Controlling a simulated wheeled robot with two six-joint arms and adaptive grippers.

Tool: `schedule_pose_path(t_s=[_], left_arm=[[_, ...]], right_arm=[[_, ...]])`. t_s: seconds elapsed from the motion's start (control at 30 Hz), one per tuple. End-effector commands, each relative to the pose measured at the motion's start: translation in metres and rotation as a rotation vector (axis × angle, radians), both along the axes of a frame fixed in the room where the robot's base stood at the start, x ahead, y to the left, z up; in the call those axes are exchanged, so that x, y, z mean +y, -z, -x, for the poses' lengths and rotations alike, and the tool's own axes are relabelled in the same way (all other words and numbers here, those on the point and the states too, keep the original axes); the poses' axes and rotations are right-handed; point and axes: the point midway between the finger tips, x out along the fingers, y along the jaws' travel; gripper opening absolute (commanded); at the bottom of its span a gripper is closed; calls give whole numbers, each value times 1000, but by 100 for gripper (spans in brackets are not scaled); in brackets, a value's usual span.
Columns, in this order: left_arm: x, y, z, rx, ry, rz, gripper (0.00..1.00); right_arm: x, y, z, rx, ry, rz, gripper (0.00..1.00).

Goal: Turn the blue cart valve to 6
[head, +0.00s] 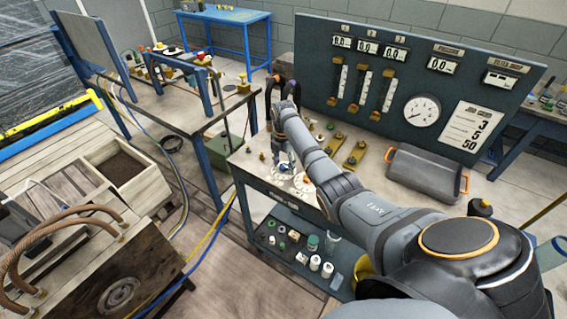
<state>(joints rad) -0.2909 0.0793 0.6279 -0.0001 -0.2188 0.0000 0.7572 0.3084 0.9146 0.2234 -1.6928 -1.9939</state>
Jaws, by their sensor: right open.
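The blue cart valve (283,157) is a small blue handle on a pale round dial on top of the dark cart (290,192), near its front left. The dial's numbers and the valve's setting are too small to read. An orange-handled valve (304,178) sits on a similar pale dial just to its right. My right gripper (281,88) is open, with dark fingers apart, above and beyond the blue valve and clear of it. My right forearm passes close to the right of the valves and hides part of the cart top. My left gripper is out of view.
A dark gauge panel (456,94) stands behind the cart. A grey tray with orange handles (425,174) lies at the right. Brass fittings (355,152) stand on the top behind my arm. The cart's lower shelf holds bottles (315,262). A workbench (190,113) stands at left.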

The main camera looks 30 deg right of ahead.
Motion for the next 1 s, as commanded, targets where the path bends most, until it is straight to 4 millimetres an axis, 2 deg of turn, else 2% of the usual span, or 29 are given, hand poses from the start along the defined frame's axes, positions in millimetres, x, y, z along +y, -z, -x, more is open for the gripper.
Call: schedule_pose_path(t_s=[0.17, 0.57, 0.77, 1.0], left_arm=[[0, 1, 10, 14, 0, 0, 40], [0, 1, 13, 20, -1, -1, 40], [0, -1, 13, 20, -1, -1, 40], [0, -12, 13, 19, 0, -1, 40]], right_arm=[[0, 0, 0, 0, 0, 0, 53], [0, 0, 0, 0, 0, 0, 0], [0, -1, 0, 0, 13, 0, 0], [0, -3, 0, 2, 109, -1, 0]])
